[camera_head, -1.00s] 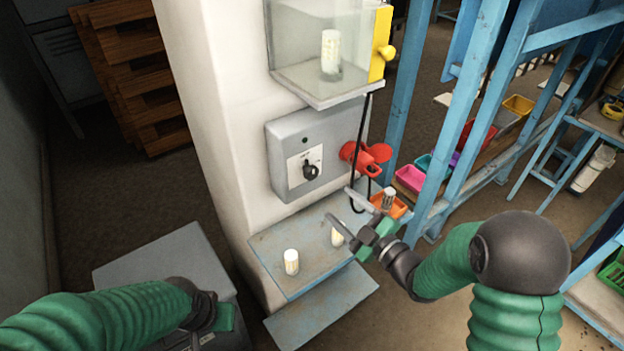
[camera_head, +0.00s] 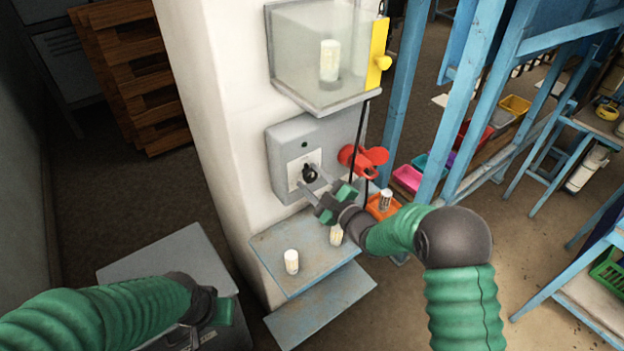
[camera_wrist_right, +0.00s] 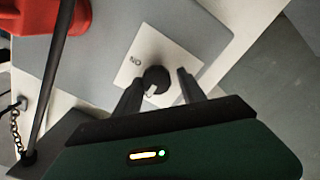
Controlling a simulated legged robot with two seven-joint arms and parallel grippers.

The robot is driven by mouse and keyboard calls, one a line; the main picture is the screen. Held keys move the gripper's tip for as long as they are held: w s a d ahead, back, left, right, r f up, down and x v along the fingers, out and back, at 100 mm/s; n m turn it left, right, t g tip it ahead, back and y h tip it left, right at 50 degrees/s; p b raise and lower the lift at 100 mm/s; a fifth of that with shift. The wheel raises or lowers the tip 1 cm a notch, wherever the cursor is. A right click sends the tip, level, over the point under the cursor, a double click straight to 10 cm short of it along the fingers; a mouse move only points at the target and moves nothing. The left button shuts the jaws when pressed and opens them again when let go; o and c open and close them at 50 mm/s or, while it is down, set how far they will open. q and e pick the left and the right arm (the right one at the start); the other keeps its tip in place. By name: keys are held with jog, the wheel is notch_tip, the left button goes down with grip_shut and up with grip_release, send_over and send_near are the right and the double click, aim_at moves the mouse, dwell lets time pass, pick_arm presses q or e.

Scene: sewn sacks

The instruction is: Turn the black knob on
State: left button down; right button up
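The black knob (camera_head: 309,173) sits on a white plate on the front of a grey control box (camera_head: 287,137), fixed to a white pillar. My right gripper (camera_head: 312,179) is open at the knob. In the right wrist view the knob (camera_wrist_right: 155,79) shows between the two fingers of the right gripper (camera_wrist_right: 160,77), with a gap on its right side; contact on the left is unclear. The letters "NO" show beside it, and the knob has a pale mark. My left gripper (camera_head: 214,308) is low at the left, away from the box; its fingers are not clear.
A red handle (camera_head: 364,160) sticks out at the box's right. A glass case (camera_head: 320,50) with a yellow edge hangs above. Below is a blue shelf (camera_head: 285,240) with white cylinders. An orange bin (camera_head: 383,207) and a blue frame (camera_head: 480,110) stand to the right.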

jog(key=shift+w+d+f, duration=0.1)
jog(key=shift+d, duration=0.25)
jog(key=c, duration=0.9)
pick_arm(q)
jog(key=shift+d, duration=0.2)
pick_arm(e)
grip_shut()
jog(key=shift+f, duration=0.1)
